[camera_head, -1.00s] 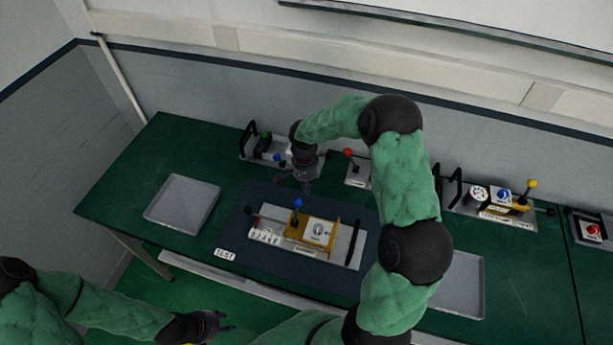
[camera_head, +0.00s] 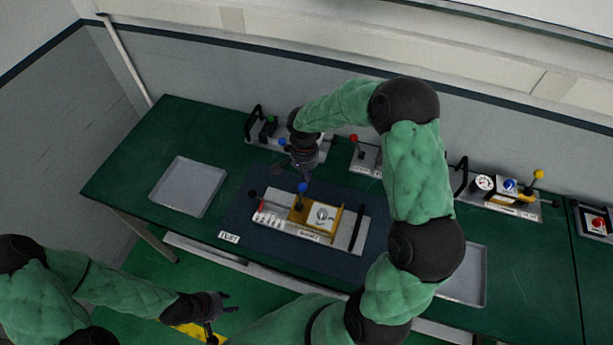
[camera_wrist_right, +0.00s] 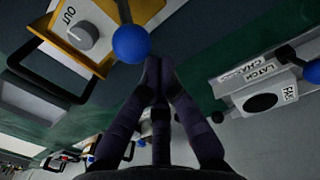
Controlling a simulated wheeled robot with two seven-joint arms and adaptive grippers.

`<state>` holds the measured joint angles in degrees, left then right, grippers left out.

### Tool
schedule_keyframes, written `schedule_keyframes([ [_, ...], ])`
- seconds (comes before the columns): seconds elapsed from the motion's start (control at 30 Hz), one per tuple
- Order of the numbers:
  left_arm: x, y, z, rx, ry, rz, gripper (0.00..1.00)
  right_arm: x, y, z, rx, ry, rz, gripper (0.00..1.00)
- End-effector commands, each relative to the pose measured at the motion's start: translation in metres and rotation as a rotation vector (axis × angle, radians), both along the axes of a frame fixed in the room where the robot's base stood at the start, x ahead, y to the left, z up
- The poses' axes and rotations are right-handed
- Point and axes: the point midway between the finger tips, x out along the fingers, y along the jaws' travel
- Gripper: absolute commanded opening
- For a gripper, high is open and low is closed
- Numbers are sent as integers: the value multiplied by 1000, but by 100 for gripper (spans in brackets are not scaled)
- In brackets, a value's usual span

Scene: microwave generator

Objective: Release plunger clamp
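A grey fixture plate (camera_head: 350,235) lies on the dark mat mid-table, carrying a yellow block and a lever with a blue ball knob (camera_head: 302,188). I cannot tell which part is named the plunger clamp. My right gripper (camera_head: 304,182) is just behind the blue knob. In the right wrist view its fingertips (camera_wrist_right: 159,66) are together with nothing visible between them, close beside the blue knob (camera_wrist_right: 131,43); contact cannot be told. The yellow block (camera_wrist_right: 108,20) with a dial marked OUT shows there too. My left gripper (camera_head: 222,314) is spread open and empty, below the table's front edge.
Another fixture (camera_head: 258,139) with a black handle stands behind my right gripper. A red-knobbed unit (camera_head: 366,157) and a gauge unit (camera_head: 500,195) stand along the back. An empty grey tray (camera_head: 188,186) is at left; another (camera_head: 467,275) is partly behind my right arm.

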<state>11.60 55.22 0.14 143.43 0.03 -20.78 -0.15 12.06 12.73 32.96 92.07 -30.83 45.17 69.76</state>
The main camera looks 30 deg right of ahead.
Motion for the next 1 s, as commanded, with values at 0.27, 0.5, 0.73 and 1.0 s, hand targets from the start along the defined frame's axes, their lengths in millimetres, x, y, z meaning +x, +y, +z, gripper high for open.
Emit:
schedule_keyframes([
  [0.27,0,0,-10,0,0,0,40,-2,2,0,-22,-18,1,0],
  [0.5,0,0,-18,0,0,0,40,-3,4,2,-44,-36,1,0],
  [0.73,0,0,-26,0,0,0,40,-5,6,4,-67,-56,1,0],
  [1.0,0,0,-42,0,0,0,40,-8,10,5,-103,-86,1,0],
])
